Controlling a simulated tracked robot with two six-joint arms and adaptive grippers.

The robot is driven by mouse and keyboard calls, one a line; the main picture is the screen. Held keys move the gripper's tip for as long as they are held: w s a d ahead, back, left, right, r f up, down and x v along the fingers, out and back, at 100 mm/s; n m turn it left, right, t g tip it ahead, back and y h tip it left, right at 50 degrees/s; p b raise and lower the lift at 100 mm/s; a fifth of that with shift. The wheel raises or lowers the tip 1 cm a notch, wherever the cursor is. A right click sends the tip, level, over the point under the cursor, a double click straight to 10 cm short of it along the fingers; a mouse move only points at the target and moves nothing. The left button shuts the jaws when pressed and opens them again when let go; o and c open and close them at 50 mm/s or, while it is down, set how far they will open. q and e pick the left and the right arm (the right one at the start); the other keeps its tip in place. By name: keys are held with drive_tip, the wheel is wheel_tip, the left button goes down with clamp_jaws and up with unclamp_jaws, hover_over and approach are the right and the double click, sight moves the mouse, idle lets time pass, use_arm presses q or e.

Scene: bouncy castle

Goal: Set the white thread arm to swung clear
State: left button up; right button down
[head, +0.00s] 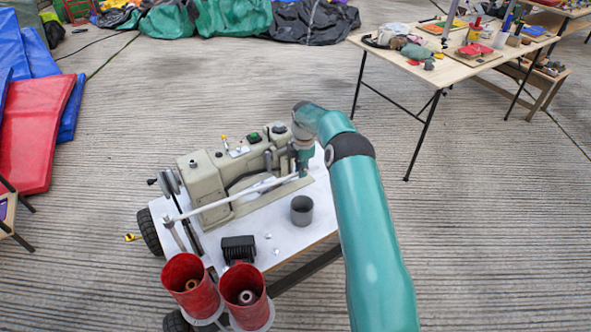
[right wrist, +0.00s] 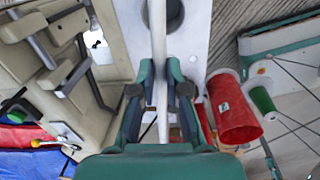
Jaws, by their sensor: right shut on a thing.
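The white thread arm (head: 235,192) is a long thin rod. In the head view it slants across the front of a beige sewing machine (head: 206,185), from a pivot at the lower left up to the right. My right gripper (head: 303,166) is at its right end, beside the machine head. In the right wrist view the thread arm (right wrist: 158,35) runs between the fingers of my right gripper (right wrist: 160,78), which is shut on it. The finger contact is small and partly hidden in the head view. My left gripper is in neither view.
The machine stands on a white wheeled table (head: 272,225). A cluttered workbench (head: 478,62) stands at the back right. Open floor surrounds the table.

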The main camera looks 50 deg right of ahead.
drive_tip(key=c, duration=1.2)
unclamp_jaws()
drive_tip(key=shift+w, duration=0.1)
drive_tip(key=shift+r, duration=0.55)
drive_tip(key=r, duration=1.1)
drive_tip(key=shift+s+a, duration=0.15)
drive_tip(key=shift+s, duration=0.2)
drive_tip(key=shift+f, duration=0.15)
